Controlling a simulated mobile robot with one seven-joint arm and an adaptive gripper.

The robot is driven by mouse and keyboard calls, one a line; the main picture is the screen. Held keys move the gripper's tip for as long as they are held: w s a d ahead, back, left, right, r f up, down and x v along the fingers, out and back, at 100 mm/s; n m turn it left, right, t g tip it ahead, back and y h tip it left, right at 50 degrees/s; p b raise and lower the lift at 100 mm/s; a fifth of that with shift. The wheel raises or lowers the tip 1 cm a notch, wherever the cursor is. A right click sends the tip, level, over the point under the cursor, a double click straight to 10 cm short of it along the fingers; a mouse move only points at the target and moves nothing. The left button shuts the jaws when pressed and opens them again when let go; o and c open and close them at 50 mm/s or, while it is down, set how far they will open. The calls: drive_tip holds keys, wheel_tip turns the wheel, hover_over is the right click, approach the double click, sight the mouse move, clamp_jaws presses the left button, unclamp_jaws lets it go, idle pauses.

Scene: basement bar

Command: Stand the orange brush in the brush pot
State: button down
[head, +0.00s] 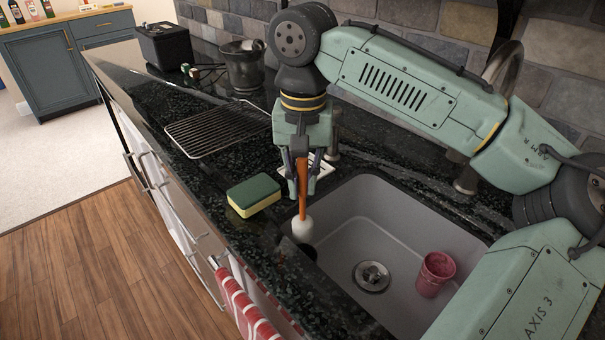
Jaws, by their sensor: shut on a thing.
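My gripper (302,184) is shut on the orange brush (302,205), around its handle. The brush hangs nearly upright with its white head (303,229) down, over the front left corner of the sink. A pinkish-red cup (434,275) stands inside the sink to the right, apart from the brush; it may be the brush pot, but I cannot tell for sure. A small dark shape (300,247) lies just behind and below the brush head, partly hidden by it; whether they touch is unclear.
A green and yellow sponge (254,196) lies left of the gripper. The grey sink (345,220) has a drain (371,276). A wire rack (215,127), a dark mortar (242,66) and a black box (165,44) are farther back. A red striped towel (240,300) hangs in front.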

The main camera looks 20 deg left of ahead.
sight(303, 220)
drive_tip(key=shift+f+b, duration=2.35)
drive_tip(key=shift+f, duration=0.15)
drive_tip(key=shift+f+b, duration=0.95)
drive_tip(key=shift+f, duration=1.85)
drive_tip(key=c, duration=1.5)
unclamp_jaws()
drive_tip(key=shift+c, duration=0.2)
wheel_tip(303, 220, up, 12)
